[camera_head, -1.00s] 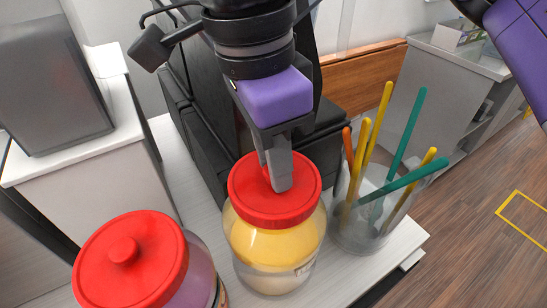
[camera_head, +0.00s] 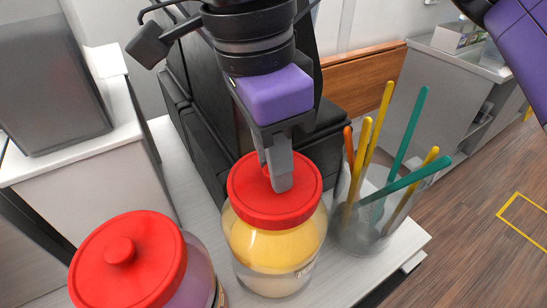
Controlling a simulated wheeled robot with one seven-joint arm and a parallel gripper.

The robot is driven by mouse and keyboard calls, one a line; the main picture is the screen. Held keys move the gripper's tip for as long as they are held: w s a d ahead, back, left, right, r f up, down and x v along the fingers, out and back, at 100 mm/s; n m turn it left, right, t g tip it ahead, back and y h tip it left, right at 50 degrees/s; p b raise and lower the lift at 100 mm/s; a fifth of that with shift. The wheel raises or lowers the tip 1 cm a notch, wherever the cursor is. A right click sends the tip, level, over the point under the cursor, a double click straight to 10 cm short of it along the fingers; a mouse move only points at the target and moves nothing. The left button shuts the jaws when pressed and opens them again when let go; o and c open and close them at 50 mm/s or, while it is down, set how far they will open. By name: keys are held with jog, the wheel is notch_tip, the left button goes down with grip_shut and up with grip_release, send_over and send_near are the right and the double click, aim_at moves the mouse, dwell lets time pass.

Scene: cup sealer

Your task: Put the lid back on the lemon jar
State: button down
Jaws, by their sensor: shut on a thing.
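The lemon jar (camera_head: 275,250) is a clear jar with yellow contents, standing upright on the white counter in the middle of the head view. Its red lid (camera_head: 250,203) sits over the jar's mouth and looks about level; I cannot tell whether it is fully seated. My gripper (camera_head: 279,180) points down from above and is shut on the lid's knob, which is mostly hidden behind the fingers.
A second jar (camera_head: 200,280) with a red lid and purple contents stands at the lower left. A clear cup (camera_head: 361,228) with several yellow, green and orange sticks stands close on the right. A black machine (camera_head: 190,130) is behind the jar.

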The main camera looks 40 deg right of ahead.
jog(key=c, duration=0.6)
grip_release()
jog(key=shift+r, duration=0.15)
jog(key=shift+r+p, duration=1.95)
jog(key=shift+r, duration=1.45)
grip_shut()
